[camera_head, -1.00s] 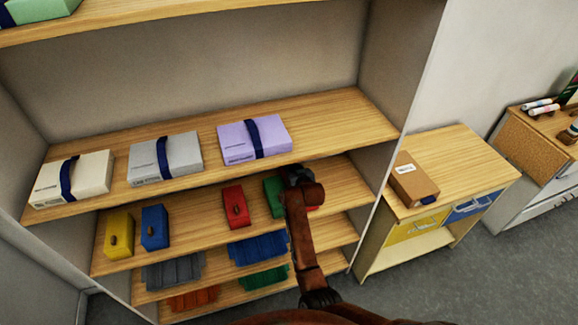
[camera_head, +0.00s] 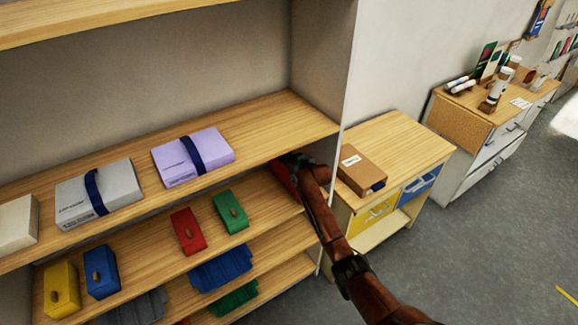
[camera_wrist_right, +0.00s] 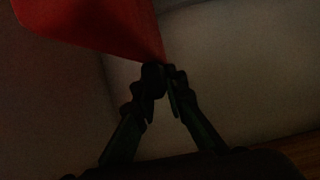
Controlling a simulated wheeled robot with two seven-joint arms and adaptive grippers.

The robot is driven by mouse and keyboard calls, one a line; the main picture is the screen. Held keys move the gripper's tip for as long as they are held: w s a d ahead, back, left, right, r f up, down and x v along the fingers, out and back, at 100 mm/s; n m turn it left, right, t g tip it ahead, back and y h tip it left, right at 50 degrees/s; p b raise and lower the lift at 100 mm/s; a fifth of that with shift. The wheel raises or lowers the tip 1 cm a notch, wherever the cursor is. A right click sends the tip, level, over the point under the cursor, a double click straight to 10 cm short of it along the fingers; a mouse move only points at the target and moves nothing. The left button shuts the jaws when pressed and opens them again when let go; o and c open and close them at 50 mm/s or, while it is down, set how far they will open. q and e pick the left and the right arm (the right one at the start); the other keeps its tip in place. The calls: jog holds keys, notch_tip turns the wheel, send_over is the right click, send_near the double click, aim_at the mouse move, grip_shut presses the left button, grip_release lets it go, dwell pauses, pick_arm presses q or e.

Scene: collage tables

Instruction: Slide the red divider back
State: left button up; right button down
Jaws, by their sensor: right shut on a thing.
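The red divider (camera_head: 283,179) shows as a flat red panel at the right end of the second shelf, near the side wall and partly hidden by my arm. In the right wrist view it is a broad red sheet (camera_wrist_right: 92,24) narrowing to a corner at the fingertips. My right gripper (camera_wrist_right: 163,72) is shut on that corner; in the head view the dark gripper (camera_head: 300,162) sits under the upper board's right end. The divider's far side and lower edge are hidden. My left gripper is not in view.
Yellow (camera_head: 61,289), blue (camera_head: 101,271), red (camera_head: 188,231) and green (camera_head: 230,211) knobbed blocks stand on the same shelf. Strapped grey (camera_head: 98,195) and purple (camera_head: 193,156) boxes lie on the board above. A cabinet (camera_head: 395,138) with a brown box (camera_head: 361,171) stands right.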

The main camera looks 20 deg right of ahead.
jog(key=shift+d+f, duration=0.1)
jog(key=shift+d, duration=0.25)
jog(key=c, duration=2)
grip_release()
jog(key=shift+o, duration=0.2)
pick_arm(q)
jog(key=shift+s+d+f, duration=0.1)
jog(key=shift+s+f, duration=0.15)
pick_arm(e)
jog(key=v, duration=1.2)
jog(key=shift+w, duration=0.1)
